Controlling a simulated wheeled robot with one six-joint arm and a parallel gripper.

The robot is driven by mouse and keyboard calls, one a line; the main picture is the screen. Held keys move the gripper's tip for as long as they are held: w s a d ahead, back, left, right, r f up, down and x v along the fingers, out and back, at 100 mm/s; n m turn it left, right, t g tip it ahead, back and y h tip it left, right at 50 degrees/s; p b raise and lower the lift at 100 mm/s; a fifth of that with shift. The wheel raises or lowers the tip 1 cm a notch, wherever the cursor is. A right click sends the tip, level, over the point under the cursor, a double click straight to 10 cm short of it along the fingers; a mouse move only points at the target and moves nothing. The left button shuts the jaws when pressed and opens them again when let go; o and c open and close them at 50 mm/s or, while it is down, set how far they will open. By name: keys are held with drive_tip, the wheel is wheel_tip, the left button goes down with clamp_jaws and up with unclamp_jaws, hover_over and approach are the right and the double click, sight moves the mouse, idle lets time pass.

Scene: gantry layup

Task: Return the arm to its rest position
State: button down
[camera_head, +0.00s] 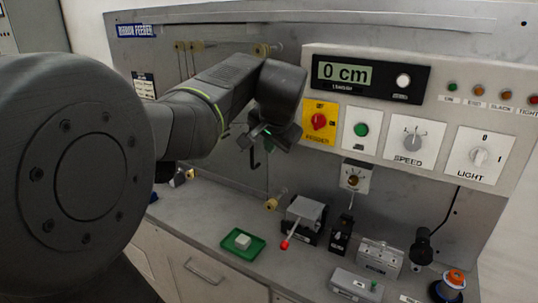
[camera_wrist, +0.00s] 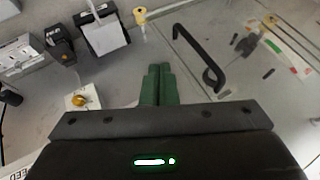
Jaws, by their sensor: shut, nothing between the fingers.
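My arm reaches in from the left of the head view, in front of the grey upright panel (camera_head: 225,165). My gripper (camera_head: 268,138) is beside the panel, left of the control board, with its fingers mostly hidden in that view. In the wrist view its two green fingers (camera_wrist: 158,84) are closed together with nothing between them. A black bent handle (camera_wrist: 200,55) is close to the right of the fingertips, apart from them in the picture.
The control board (camera_head: 420,115) with a 0 cm display, knobs and buttons is to the right. Below are a green tray (camera_head: 243,256) with a white block, a grey box with a red-tipped lever (camera_head: 303,222), and a black-and-orange item (camera_head: 452,283). Yellow rollers (camera_head: 262,50) stick out from the panel.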

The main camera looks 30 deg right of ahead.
drive_tip(key=shift+s+a+r, duration=0.1)
drive_tip(key=shift+s+r, duration=0.2)
drive_tip(key=shift+r, duration=0.1)
